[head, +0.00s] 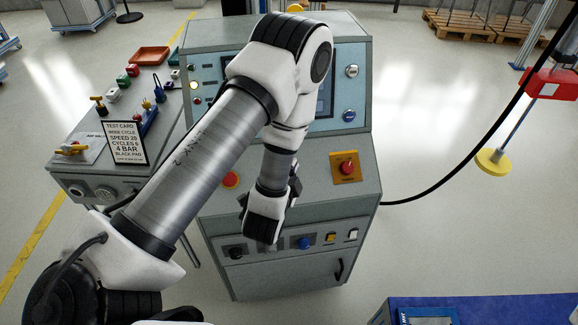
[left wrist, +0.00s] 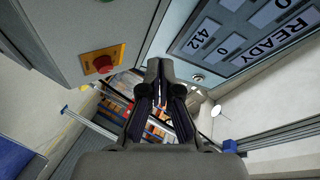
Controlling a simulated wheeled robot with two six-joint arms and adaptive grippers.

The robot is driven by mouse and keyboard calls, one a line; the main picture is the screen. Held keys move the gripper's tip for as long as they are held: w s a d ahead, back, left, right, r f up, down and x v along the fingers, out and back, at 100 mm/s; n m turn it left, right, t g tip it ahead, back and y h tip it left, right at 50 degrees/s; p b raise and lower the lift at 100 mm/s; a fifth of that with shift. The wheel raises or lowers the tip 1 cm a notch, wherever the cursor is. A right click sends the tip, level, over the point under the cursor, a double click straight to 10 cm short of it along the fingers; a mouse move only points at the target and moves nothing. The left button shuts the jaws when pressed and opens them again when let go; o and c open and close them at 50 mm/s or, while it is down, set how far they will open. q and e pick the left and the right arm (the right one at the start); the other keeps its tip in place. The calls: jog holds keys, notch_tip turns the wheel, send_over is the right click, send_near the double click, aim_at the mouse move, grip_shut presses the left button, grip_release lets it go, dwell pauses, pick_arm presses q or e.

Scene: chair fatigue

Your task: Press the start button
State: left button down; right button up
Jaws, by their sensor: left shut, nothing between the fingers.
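The grey control console (head: 335,265) stands in the middle of the head view. My left gripper (head: 262,228) is shut and empty in front of its lower control strip, hiding part of it. It also shows shut in the left wrist view (left wrist: 160,75). The strip shows a black knob (head: 236,252), a blue button (head: 304,243), a yellow button (head: 330,238) and a white button (head: 351,234). I cannot read a start label. A red mushroom button on a yellow plate (head: 347,168) also shows in the left wrist view (left wrist: 103,63). The display (left wrist: 245,40) reads READY. My right gripper is out of view.
Another red button (head: 230,180) lies beside my left forearm. A side table (head: 75,185) at the left holds a test card (head: 126,143), valves and a red tray (head: 150,56). A black cable (head: 450,185) leaves the console's right side.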

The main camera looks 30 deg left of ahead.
pick_arm(q)
jog(key=w+a+f+b, duration=0.1)
jog(key=f, duration=0.1)
jog(key=w+f+b, duration=0.1)
jog(key=f+b, duration=0.1)
jog(key=w+a+f+b, duration=0.1)
jog(key=f, duration=0.2)
jog(key=shift+w+a, duration=0.3)
jog(key=shift+a, duration=0.05)
jog(key=shift+w+a+f+b, duration=0.3)
jog(key=shift+f+b, duration=0.2)
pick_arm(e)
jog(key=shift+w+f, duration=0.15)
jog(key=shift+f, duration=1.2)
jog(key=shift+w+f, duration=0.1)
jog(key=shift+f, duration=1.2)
pick_arm(q)
jog(key=shift+f, duration=0.1)
jog(key=shift+w+a+f, duration=0.15)
jog(key=shift+w+f, duration=0.05)
jog(key=shift+f, duration=0.05)
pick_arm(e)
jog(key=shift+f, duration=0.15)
